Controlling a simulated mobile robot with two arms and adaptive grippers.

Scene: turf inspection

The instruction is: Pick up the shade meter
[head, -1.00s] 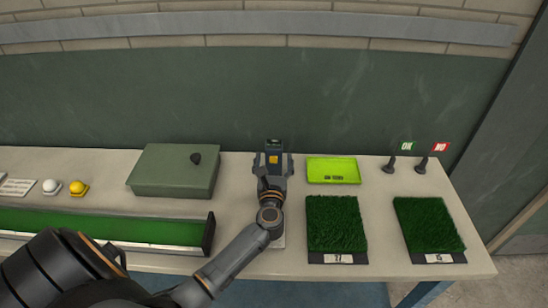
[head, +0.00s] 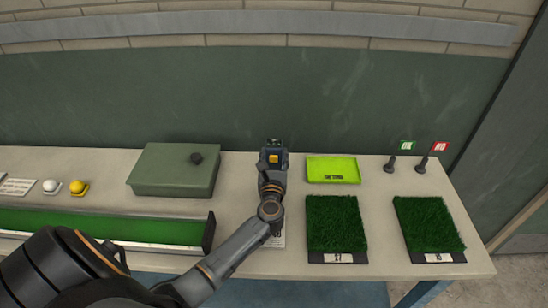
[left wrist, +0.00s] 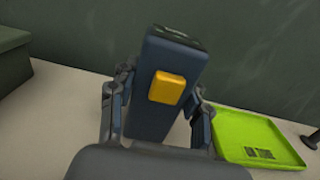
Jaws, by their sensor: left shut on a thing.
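The shade meter is a dark blue-grey upright block with a yellow square button and a dark top; it shows in the left wrist view (left wrist: 160,88) and in the head view (head: 274,146). My left gripper (head: 272,162) is shut on it, with one finger on each side; the fingers also show in the left wrist view (left wrist: 158,115). The meter's lower part is hidden by the gripper, so I cannot tell whether its base touches the table. My right gripper is not in view.
A bright green tray (head: 346,179) lies right of the meter, with turf samples (head: 336,220) (head: 428,222) in front and to the right. A green box (head: 160,180) stands left. Two dark pegs (head: 391,164) (head: 421,163) stand by OK and NO signs. A wall rises behind.

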